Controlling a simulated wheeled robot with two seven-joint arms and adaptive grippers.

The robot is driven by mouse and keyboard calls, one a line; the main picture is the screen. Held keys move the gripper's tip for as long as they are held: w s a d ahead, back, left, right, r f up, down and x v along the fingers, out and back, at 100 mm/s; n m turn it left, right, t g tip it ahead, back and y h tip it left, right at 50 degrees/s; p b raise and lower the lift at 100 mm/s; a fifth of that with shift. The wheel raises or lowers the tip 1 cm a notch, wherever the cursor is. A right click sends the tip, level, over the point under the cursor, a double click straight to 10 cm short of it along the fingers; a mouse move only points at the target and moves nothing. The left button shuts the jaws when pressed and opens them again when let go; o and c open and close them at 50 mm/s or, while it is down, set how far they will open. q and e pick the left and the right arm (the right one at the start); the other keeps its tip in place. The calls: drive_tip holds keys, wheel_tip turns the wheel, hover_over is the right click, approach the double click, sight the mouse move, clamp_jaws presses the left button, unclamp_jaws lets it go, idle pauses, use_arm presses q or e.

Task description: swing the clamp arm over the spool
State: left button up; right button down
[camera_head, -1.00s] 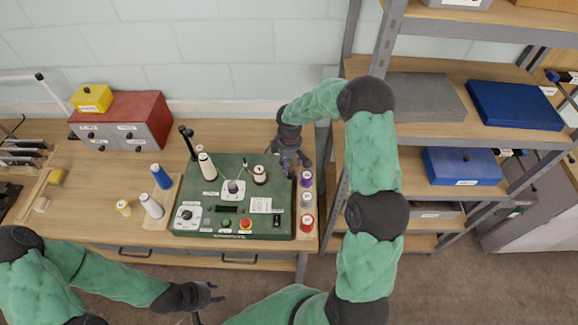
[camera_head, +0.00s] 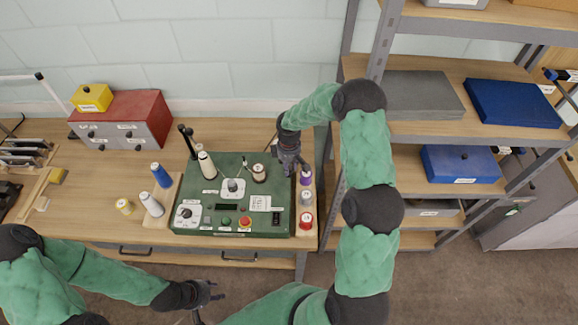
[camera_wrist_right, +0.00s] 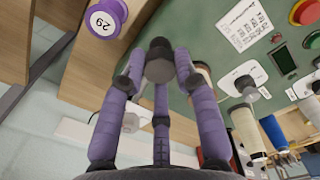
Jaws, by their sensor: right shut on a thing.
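The green threading panel (camera_head: 212,164) sits on the workbench. A cream spool with a dark top (camera_head: 259,173) stands near its upper right. My right gripper (camera_head: 290,168) is at the panel's upper right edge, to the right of this spool. In the right wrist view, its purple fingers close around a dark round knob (camera_wrist_right: 160,62), apparently the clamp arm's. The rest of the clamp arm is mostly hidden by the gripper. A part of a spool shows behind the right-hand finger. My left gripper (camera_head: 207,291) is empty in front of the bench, its fingers apart.
A taller cream cone (camera_head: 206,165) stands at the panel's upper left. Purple, grey and red-labelled spools (camera_head: 306,198) line the bench's right side, close to my right gripper. A metal shelf (camera_head: 375,60) stands to the right. Blue and white cones (camera_head: 161,176) stand left of the panel.

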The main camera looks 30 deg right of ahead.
drive_tip(key=shift+w+a+f+m+b, duration=0.15)
drive_tip(key=shift+w+a+m+b, duration=0.1)
drive_tip(key=shift+a+m+b, duration=0.45)
drive_tip(key=w+a+m+b, duration=0.2)
drive_tip(key=m+b, duration=0.1)
drive_tip(key=w+a+m+b, duration=0.2)
drive_tip(key=w+m, duration=0.1)
drive_tip(key=w+a+m+b, duration=0.2)
drive_tip(key=a+m+b, duration=0.1)
drive_tip(key=shift+w+m+b, duration=0.35)
drive_tip(key=shift+w+m, duration=0.05)
drive_tip(key=shift+w+a+m, duration=0.15)
drive_tip(key=shift+w+m, duration=0.35)
drive_tip(key=shift+r, duration=0.2)
drive_tip(key=c, duration=1)
unclamp_jaws()
drive_tip(key=shift+o, duration=0.4)
drive_tip(key=shift+w+f, duration=0.1)
drive_tip(key=shift+w, duration=0.05)
